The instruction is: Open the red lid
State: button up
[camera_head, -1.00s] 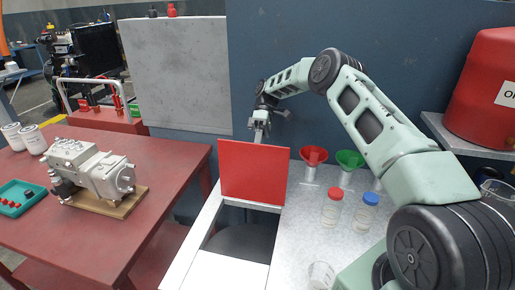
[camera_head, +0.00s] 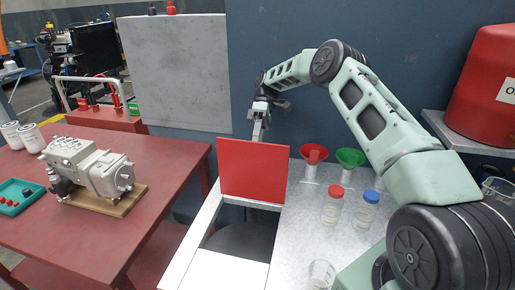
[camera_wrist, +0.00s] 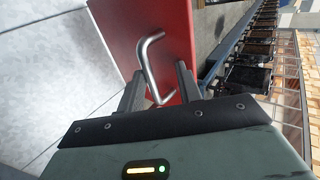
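The red lid (camera_head: 253,172) stands nearly upright at the back of a square opening in the white-framed counter (camera_head: 193,240). The opening is uncovered and dark inside. My gripper (camera_head: 258,132) is behind the lid's top edge in the head view, its tips partly hidden by the lid. In the wrist view the red lid (camera_wrist: 165,22) has a bent metal handle (camera_wrist: 146,62). The two fingers of my gripper (camera_wrist: 160,85) are spread apart, with the handle between them. I cannot tell whether a finger touches the handle.
Red and green funnels (camera_head: 349,158) and bottles with red and blue caps (camera_head: 367,211) stand right of the opening. A clear glass (camera_head: 321,274) is nearer. A blue wall (camera_head: 400,50) rises behind. A red table (camera_head: 150,165) with an engine part (camera_head: 90,170) is at left.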

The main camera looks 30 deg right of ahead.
notch_tip(320, 180, up, 7)
jog(key=b, duration=0.1)
jog(key=shift+r+b, duration=0.2)
jog(key=shift+b, duration=0.15)
dwell(0.3)
